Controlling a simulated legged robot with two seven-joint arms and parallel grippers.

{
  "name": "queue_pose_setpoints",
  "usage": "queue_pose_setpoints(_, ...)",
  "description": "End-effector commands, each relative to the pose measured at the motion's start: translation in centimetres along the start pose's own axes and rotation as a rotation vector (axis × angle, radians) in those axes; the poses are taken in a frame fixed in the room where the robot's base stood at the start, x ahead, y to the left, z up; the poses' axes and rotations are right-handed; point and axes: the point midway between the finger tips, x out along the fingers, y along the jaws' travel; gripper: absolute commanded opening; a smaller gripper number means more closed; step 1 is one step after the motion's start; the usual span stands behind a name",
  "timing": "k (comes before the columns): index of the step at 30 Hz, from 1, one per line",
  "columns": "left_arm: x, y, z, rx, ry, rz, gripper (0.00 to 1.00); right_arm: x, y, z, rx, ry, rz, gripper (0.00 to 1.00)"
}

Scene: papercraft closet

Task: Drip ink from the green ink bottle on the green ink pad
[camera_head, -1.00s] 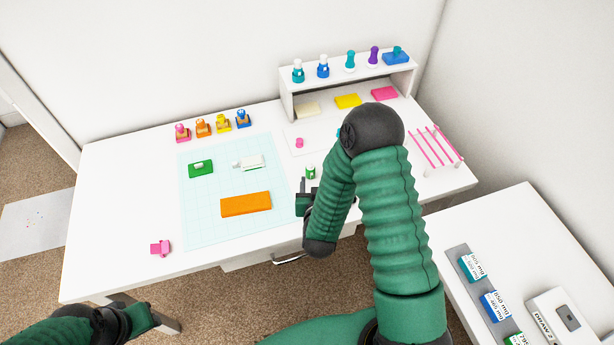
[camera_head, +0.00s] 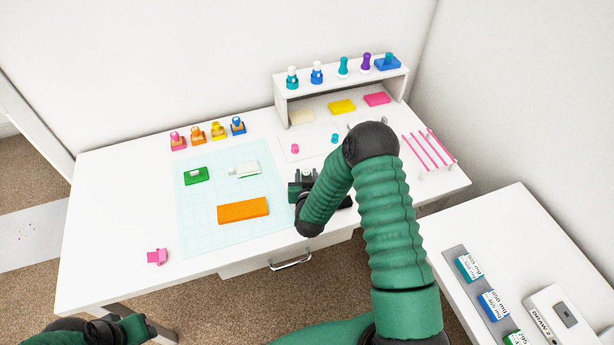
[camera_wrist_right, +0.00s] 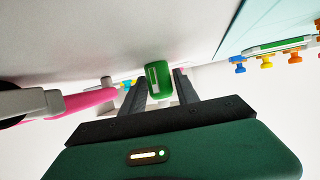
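The small green ink bottle (camera_head: 307,173) stands upright near the table's front edge, right of the mat. In the right wrist view the green bottle (camera_wrist_right: 158,82) is between the two fingers of my right gripper (camera_wrist_right: 160,88), with narrow gaps beside it. My right gripper (camera_head: 304,183) is open around it. A green block with a pale mark on top (camera_head: 196,176), seemingly the green ink pad, lies on the mat. A white piece with green at its edge (camera_head: 244,171) lies beside it. My left gripper (camera_head: 140,328) is low at the left edge, its fingers unclear.
An orange block (camera_head: 243,210) lies on the pale blue mat (camera_head: 205,235). Several small stamps (camera_head: 198,134) line the back edge. A shelf (camera_head: 340,84) holds bottles and pads. Pink rods (camera_head: 428,148) stand at the right. A pink piece (camera_head: 157,257) lies front left.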

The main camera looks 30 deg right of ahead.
Motion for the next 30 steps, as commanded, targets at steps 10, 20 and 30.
queue_pose_setpoints(10, 0.0, 0.0, 0.0, -0.001, 0.0, 0.0, 0.36, 0.1, 0.3, 0.1, 0.003, -0.002, 0.0, 0.0)
queue_pose_setpoints(20, 0.0, 0.0, 0.0, 0.0, 0.0, 0.0, 0.36, 0.0, 0.2, -0.3, 0.002, -0.003, 0.0, 0.0)
queue_pose_setpoints(30, -0.2, 0.0, -0.1, -0.001, 0.0, 0.0, 0.36, -2.3, 0.2, -2.8, 0.0, -0.004, -0.002, 0.0)
